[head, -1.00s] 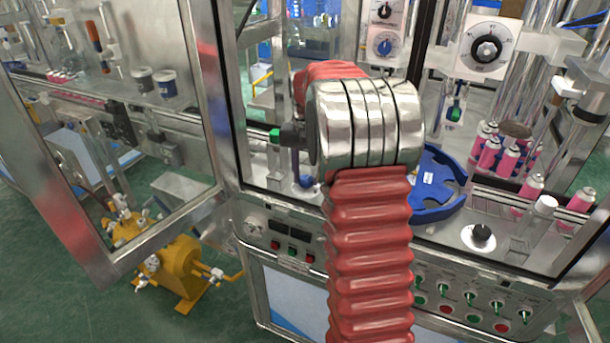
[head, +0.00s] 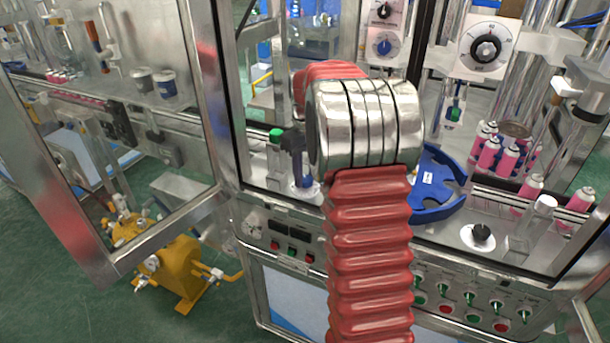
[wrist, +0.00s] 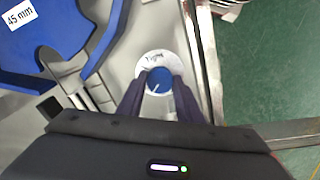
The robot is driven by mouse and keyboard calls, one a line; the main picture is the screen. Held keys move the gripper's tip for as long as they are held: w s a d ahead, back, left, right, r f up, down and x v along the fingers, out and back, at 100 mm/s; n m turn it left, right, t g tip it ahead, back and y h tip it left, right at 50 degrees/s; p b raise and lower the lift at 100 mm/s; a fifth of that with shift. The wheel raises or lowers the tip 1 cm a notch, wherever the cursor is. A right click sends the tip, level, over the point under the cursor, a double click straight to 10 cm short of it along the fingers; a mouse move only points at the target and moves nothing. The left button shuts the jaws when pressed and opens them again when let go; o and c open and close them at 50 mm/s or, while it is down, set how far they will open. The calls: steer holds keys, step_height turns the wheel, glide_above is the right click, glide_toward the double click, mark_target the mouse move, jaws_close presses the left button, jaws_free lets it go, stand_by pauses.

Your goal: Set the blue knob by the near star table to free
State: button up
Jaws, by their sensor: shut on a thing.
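The blue knob (wrist: 158,81) sits in a white round dial in the wrist view. The word on the dial's upper part seems to read "Tight". A short pale line on the knob slants to the lower left; which mark it points at I cannot tell. My gripper (wrist: 159,92) is shut on the knob, one dark finger on each side. In the head view my gripper (head: 301,178) reaches down to the knob, mostly hidden behind my wrist. The blue star table (head: 430,192), labelled 45 mm, is to its right; it also shows in the wrist view (wrist: 52,42).
A green-capped clear piece (head: 275,160) stands just left of my gripper. A metal frame post (head: 228,110) rises farther left. A black knob (head: 482,233), pink cans (head: 507,160) and a panel of switches (head: 480,307) are at right. An open glass door (head: 120,140) is at left.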

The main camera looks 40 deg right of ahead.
mark_target(306, 179)
steer(key=shift+s+f+n, duration=0.1)
steer(key=shift+n, duration=0.4)
steer(key=o, duration=1)
steer(key=shift+o, duration=0.2)
steer(key=shift+r, duration=0.2)
step_height(306, 179, up, 13)
steer(key=shift+r, duration=0.2)
